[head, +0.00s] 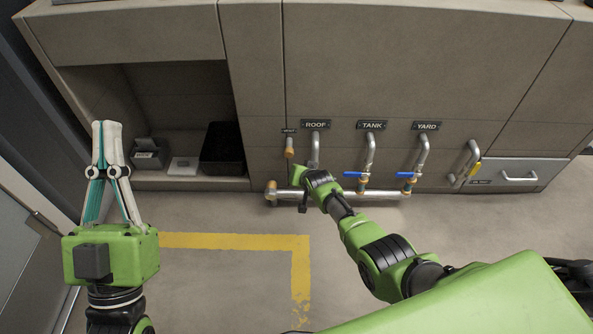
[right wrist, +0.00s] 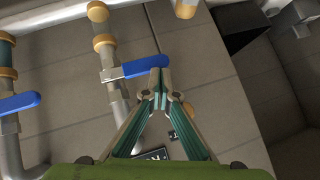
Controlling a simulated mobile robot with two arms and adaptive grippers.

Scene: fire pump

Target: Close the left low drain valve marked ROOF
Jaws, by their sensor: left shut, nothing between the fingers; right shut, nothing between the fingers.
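The ROOF sign (head: 315,124) is on the cabinet front, above the leftmost of three labelled drain pipes (head: 315,150). My right arm hides this pipe's valve in the head view. In the right wrist view, which looks roughly upside down, the ROOF valve's blue lever (right wrist: 143,67) lies crosswise to its pipe. My right gripper (right wrist: 161,77) is shut and empty, its fingertips at the lever's free end. I cannot tell whether they touch it. My left gripper (head: 106,125) is shut and empty, pointing up at the left, well away from the valves.
The TANK lever (head: 355,174) and YARD lever (head: 406,175) are beside the ROOF valve, both crosswise. A horizontal silver pipe (head: 385,195) runs below them. An open recess at left holds a black bin (head: 221,148). A yellow floor line (head: 235,241) marks clear floor.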

